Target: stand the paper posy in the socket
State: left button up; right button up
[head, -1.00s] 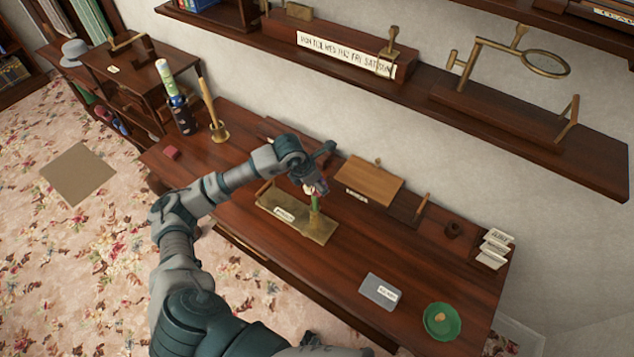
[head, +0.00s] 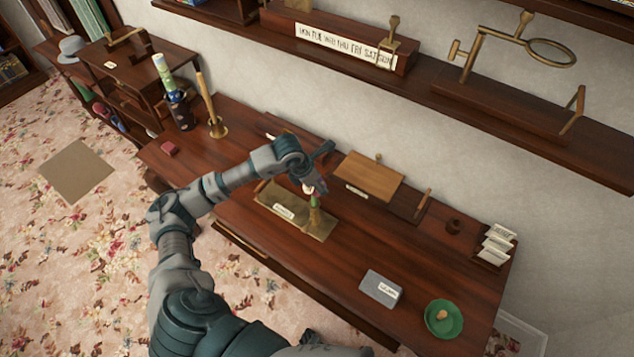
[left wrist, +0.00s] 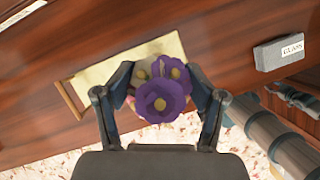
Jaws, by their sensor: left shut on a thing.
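The paper posy shows purple flower heads (left wrist: 160,92) between my left fingers in the left wrist view. Its short green stem (head: 314,201) shows in the head view, pointing down under my left gripper (head: 316,188). My left gripper is shut on the posy. Directly below is the upright brass socket (head: 315,220) on the brass base plate (head: 281,209), which bears a small label. The stem's lower end meets the socket's top in the picture; I cannot tell how deep it sits. The base plate also shows in the left wrist view (left wrist: 100,77). My right gripper is not in view.
A wooden box (head: 368,178) stands behind the base. A grey labelled block (head: 380,289) and a green dish (head: 443,319) are to the right. The right middle of the desk is clear.

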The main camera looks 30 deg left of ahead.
pick_arm(q)
jog(key=shift+f+b, duration=0.4)
jog(key=shift+f, duration=0.2)
jog(key=o, duration=1.3)
jog(key=v, duration=1.2)
jog(key=shift+f, duration=0.15)
